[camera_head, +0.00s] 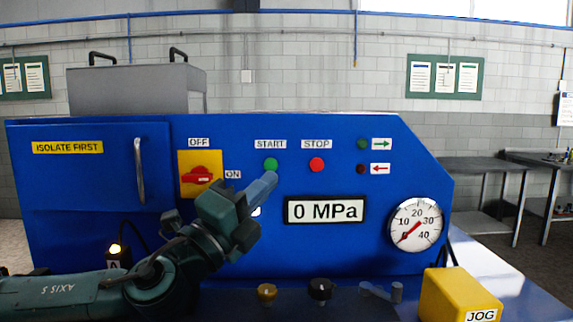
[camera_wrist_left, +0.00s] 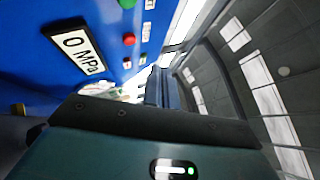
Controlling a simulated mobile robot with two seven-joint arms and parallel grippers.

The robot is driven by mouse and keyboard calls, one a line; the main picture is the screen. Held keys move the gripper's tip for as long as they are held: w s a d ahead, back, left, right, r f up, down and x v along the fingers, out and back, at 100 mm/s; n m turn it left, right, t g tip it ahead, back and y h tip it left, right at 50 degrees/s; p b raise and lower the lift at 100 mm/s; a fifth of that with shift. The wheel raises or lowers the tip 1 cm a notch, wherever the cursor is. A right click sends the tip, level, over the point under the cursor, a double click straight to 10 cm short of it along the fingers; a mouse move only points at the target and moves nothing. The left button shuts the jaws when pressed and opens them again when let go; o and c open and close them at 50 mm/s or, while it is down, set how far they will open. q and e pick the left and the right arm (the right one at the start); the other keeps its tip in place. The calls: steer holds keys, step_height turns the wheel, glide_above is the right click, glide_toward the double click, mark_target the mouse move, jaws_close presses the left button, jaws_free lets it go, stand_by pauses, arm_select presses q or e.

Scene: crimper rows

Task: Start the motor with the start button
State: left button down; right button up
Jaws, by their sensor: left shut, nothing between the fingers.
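The green start button (camera_head: 271,164) is on the blue panel under the START label; it also shows at the top edge of the left wrist view (camera_wrist_left: 127,4). The red stop button (camera_head: 317,164) is to its right, and it shows in the left wrist view (camera_wrist_left: 129,39). My left gripper (camera_head: 269,178) is shut and empty. Its fingertips appear just below the start button in the head view; contact cannot be told. Its fingers (camera_wrist_left: 161,88) also show in the left wrist view. My right gripper is not in view.
The red rotary switch (camera_head: 201,177) sits on a yellow plate between OFF and ON. The display (camera_head: 325,210) reads 0 MPa, and the gauge (camera_head: 416,225) needle is near 0. Two lamps right of STOP look dark. A yellow JOG box (camera_head: 446,297) stands at front right.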

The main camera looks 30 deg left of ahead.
arm_select(q)
steer(key=p, duration=0.2)
glide_toward(271, 165)
steer(key=w+d+r, duration=0.3)
steer(key=r, duration=0.1)
steer(key=shift+w+a+f, duration=0.1)
steer(key=shift+w+f, duration=0.05)
steer(key=shift+w, duration=0.3)
steer(key=shift+w+a+f, duration=0.1)
steer(key=shift+w+f, duration=0.05)
steer(key=shift+w, duration=0.3)
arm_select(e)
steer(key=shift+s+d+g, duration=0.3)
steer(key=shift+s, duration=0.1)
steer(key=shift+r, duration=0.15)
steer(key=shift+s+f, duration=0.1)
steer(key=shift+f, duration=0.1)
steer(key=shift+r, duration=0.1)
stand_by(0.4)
arm_select(q)
steer(key=shift+w+a, duration=0.2)
steer(key=shift+w, duration=0.15)
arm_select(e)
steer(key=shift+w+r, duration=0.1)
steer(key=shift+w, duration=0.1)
